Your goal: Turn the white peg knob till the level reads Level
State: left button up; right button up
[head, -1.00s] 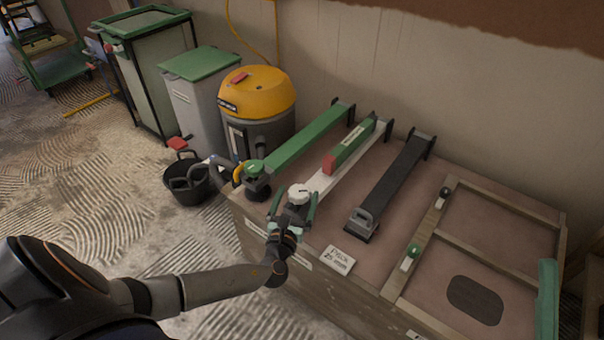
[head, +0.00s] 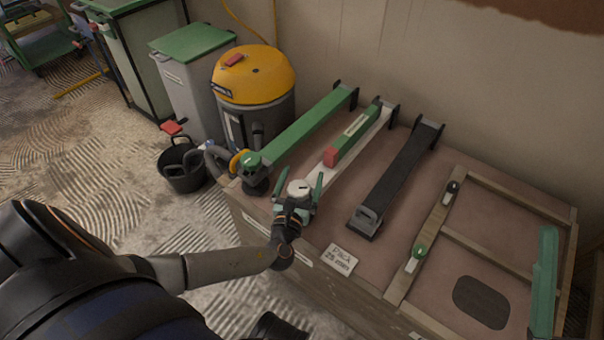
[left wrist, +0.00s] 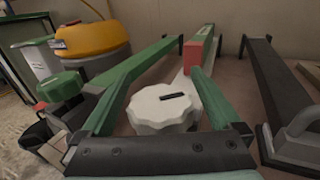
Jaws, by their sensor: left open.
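The white peg knob (head: 299,188) has a scalloped rim and a short dark mark on top. It sits at the near end of a white bar (head: 330,176). My left gripper (head: 300,181) is open, with one green finger on each side of the knob. In the left wrist view the knob (left wrist: 165,108) lies between the fingers; I cannot tell whether they touch it. A green block with a red end (head: 346,140), perhaps the level, lies along the white bar. It carries a pale label too small to read.
A green bar with a green knob (head: 252,161) is on the left, a black bar with a grey handle (head: 365,218) on the right. A written card (head: 341,259) lies near the bench's front edge. A wooden frame (head: 445,236) fills the right side. A yellow-topped vacuum (head: 253,75) stands behind left.

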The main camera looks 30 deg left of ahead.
pick_arm(q)
jog(key=c, duration=1.4)
jog(key=shift+o, duration=0.2)
